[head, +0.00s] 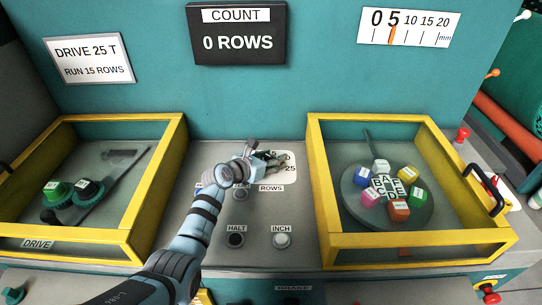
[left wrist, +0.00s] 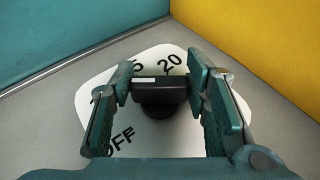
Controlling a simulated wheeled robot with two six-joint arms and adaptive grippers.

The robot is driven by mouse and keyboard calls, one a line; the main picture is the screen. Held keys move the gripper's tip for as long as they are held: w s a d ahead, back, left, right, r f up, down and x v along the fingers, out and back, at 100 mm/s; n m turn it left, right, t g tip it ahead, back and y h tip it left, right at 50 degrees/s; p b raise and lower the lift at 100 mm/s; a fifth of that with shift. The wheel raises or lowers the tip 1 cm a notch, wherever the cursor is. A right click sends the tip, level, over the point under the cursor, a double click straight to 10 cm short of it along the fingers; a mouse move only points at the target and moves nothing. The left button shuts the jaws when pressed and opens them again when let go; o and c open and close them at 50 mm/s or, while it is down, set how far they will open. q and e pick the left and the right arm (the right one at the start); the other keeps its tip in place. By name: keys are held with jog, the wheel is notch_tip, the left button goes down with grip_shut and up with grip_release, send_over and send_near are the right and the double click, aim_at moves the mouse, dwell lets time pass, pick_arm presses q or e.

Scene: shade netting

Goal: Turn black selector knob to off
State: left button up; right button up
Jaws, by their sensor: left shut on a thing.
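The black selector knob (left wrist: 162,98) sits on a white dial plate (left wrist: 150,58) in the left wrist view. My left gripper (left wrist: 160,88) is shut on the knob, one finger at each end of its bar. A white mark lies on the left half of the bar, pointing left in that view. OFF is printed at the plate's lower left and 20 at the top; other numbers are partly hidden by the fingers. In the head view my left gripper (head: 268,161) covers the knob, and the plate (head: 290,167) shows 25 above the ROWS label. My right gripper is not in view.
Yellow-framed guards stand left (head: 165,190) and right (head: 317,190) of the panel. The HALT button (head: 236,240) and INCH button (head: 281,240) lie in front of the dial. The count display (head: 237,42) reads 0 ROWS; a sign (head: 90,61) reads DRIVE 25 T, RUN 15 ROWS.

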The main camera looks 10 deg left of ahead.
pick_arm(q)
jog(key=n+y+p, duration=0.2)
jog(key=p, duration=0.3)
jog(key=r+n+t+y+p, duration=0.1)
jog(key=n+y+p, duration=0.1)
jog(key=p, duration=0.3)
jog(key=shift+d+y, duration=0.15)
jog(key=shift+y, duration=0.15)
jog(key=shift+w+f+n+y, duration=0.15)
jog(key=shift+f+n+y, duration=0.05)
jog(key=shift+n+y, duration=0.25)
jog(key=shift+w+f+n+y, duration=0.1)
jog(key=shift+n+y, duration=0.25)
jog(key=shift+y, duration=0.1)
jog(key=n+y+b, duration=0.1)
jog(key=b, duration=0.1)
jog(key=n+y+b, duration=0.1)
jog(key=y, duration=0.1)
jog(key=shift+f+n+b, duration=0.3)
jog(key=shift+n+b, duration=0.05)
jog(key=shift+n, duration=0.05)
jog(key=shift+n+y+b, duration=0.4)
jog(key=shift+y+b, duration=0.1)
jog(key=shift+b, duration=0.1)
jog(key=shift+s+g+y+b, duration=0.25)
jog(key=shift+g+y+b, duration=0.05)
jog(key=o, duration=1.1)
jog(key=shift+o, duration=0.3)
jog(key=shift+s+r, duration=0.1)
